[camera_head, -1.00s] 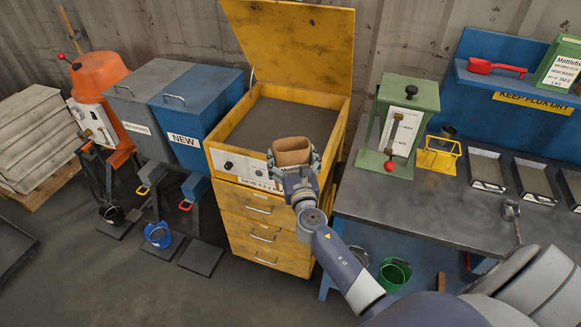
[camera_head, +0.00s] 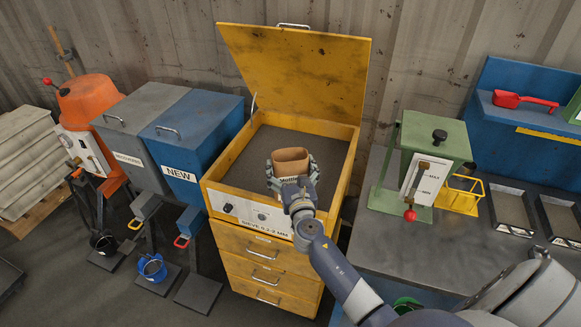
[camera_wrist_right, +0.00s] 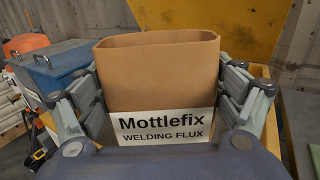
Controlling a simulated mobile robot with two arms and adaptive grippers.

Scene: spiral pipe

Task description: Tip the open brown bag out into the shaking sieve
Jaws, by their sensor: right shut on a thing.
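The open brown bag (camera_head: 291,158) is upright in my right gripper (camera_head: 293,172), over the front part of the sieve. In the right wrist view the bag (camera_wrist_right: 155,75) has a white label reading "Mottlefix welding flux", and the fingers (camera_wrist_right: 160,105) close on it from both sides. The bag's inside is hidden. The shaking sieve (camera_head: 228,199) is a yellow cabinet with a raised lid (camera_head: 300,70) and a grey screen (camera_head: 268,140) inside a yellow frame. My left gripper is not in view.
Left of the sieve stand a grey bin (camera_head: 130,120), a blue bin marked "NEW" (camera_head: 181,178) and an orange machine (camera_head: 92,98). To the right, a bench (camera_head: 383,250) holds a green device (camera_head: 430,150), a yellow wire holder (camera_head: 460,198) and trays (camera_head: 512,212).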

